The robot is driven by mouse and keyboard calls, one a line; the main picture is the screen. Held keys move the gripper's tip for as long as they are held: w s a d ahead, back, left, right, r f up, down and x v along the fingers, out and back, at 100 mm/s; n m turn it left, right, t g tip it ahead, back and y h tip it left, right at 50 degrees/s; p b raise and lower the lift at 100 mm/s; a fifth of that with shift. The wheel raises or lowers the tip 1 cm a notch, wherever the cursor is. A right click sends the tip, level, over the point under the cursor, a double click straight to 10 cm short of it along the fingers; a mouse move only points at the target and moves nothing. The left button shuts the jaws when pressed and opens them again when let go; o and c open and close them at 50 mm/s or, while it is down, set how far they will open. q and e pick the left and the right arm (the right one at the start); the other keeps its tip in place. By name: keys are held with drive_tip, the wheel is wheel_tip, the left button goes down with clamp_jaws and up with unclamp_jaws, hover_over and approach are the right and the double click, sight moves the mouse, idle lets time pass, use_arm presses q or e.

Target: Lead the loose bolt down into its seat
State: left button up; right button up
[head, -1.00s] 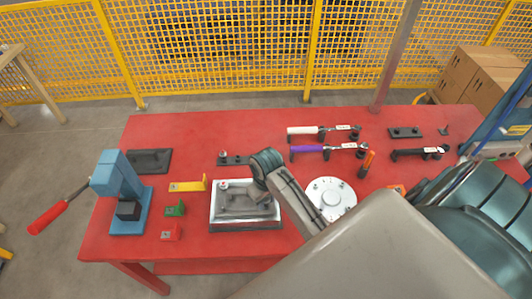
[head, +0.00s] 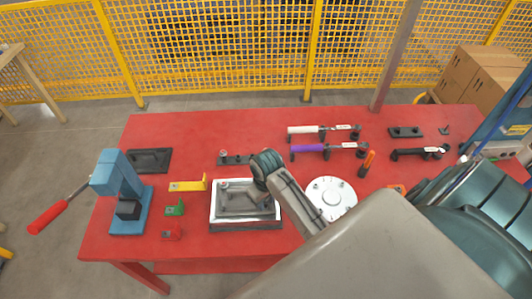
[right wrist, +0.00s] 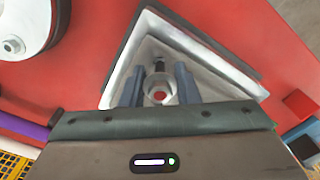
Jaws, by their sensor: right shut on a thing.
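My right gripper (right wrist: 159,84) is over the pale metal tray (right wrist: 237,79), its two blue-grey fingers pointing down into it. The fingers stand on either side of a round metal piece with a dark hole (right wrist: 160,92), which looks like the head of the loose bolt. The gripper is shut on it. In the head view the tray (head: 245,226) sits near the table's front edge, with my right wrist above its right part. The seat cannot be made out, and how deep the bolt's lower end sits is hidden. My left gripper is not in view.
A round white flange (head: 332,197) lies right of the tray. A blue press (head: 122,180) with a red handle stands at the left. Small yellow (head: 188,186), green (head: 174,208) and red (head: 171,234) blocks lie between. Purple (head: 320,149) and white-handled tools lie behind.

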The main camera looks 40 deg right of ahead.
drive_tip(key=shift+f, duration=0.95)
idle(0.6)
drive_tip(key=o, duration=1)
